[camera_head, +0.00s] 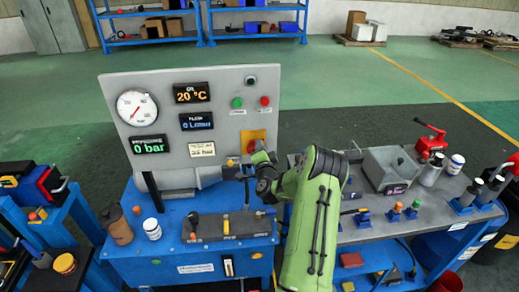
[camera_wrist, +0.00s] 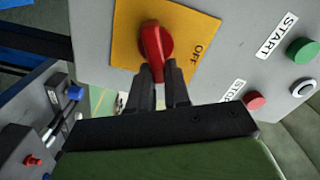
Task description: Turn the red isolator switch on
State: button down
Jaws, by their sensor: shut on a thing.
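The red isolator switch (camera_wrist: 154,45) is a red rotary handle on a yellow plate (camera_wrist: 196,35), shown large in the wrist view. The word OFF is printed on the plate to the right of the handle. In the head view the yellow plate (camera_head: 248,140) sits at the lower right of the grey panel (camera_head: 220,115), and my arm partly hides it. My gripper (camera_wrist: 160,70) is shut on the lower end of the red handle, one dark finger on each side. In the head view my gripper's fingers are hard to make out against the plate.
A green START button (camera_wrist: 302,50) and a red STOP button (camera_wrist: 254,101) are close to the right of the plate in the wrist view. Levers on a dark block (camera_head: 230,226) stand below the panel. A grey bench (camera_head: 400,225) with tools is on the right.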

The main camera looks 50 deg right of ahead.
jog(key=m, duration=0.2)
jog(key=f+m, duration=0.1)
jog(key=m, duration=0.2)
jog(key=shift+s+d+f, duration=0.1)
jog(key=shift+s+d, duration=0.05)
jog(key=shift+m, duration=0.3)
dwell(0.3)
jog(key=c, duration=1.1)
grip_release()
jog(key=b+v, duration=1.4)
jog(key=v, duration=0.1)
jog(key=shift+s+a, duration=0.25)
